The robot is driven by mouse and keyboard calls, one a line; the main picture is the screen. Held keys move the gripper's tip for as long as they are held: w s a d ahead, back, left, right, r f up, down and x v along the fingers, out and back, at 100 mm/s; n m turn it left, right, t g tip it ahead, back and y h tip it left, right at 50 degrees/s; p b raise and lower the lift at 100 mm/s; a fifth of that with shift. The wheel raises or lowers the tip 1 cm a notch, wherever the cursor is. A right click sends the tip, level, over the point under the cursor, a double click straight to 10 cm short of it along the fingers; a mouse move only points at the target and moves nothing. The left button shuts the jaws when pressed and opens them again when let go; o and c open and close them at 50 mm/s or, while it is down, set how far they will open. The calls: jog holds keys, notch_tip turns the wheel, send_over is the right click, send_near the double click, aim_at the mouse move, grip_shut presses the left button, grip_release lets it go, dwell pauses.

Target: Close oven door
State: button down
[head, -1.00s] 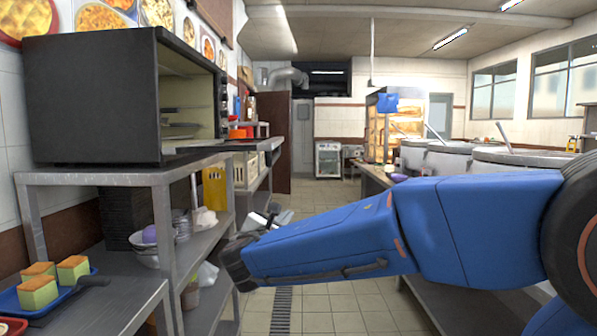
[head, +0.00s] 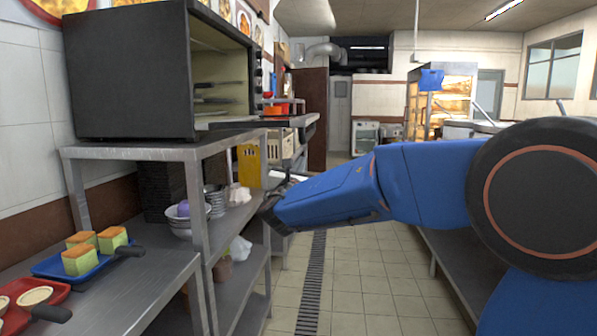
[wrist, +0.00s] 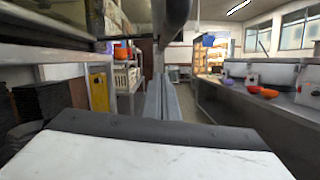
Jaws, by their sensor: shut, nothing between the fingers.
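The black oven (head: 130,75) stands on a steel shelf at the left of the head view, its cavity open. Its door (head: 255,123) is folded down, lying about level and jutting out toward the aisle. My gripper (head: 285,178) is lower than the door and beyond my blue arm, mostly hidden by it. In the wrist view its narrow grey fingers (wrist: 162,98) are together and empty. A dark bar, probably the door's handle or edge, runs overhead there, apart from the fingers as far as I can tell.
A steel shelf (head: 165,152) under the oven holds bowls (head: 190,222) and a yellow container (head: 249,165). A lower counter at the front left bears a blue tray (head: 50,268) with cakes. The tiled aisle (head: 355,275) is clear; a steel counter (wrist: 265,108) lines the right.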

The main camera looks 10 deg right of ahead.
jog(key=r, duration=0.3)
jog(key=d+r, duration=0.1)
jog(key=shift+w+r, duration=0.15)
jog(key=shift+w, duration=0.25)
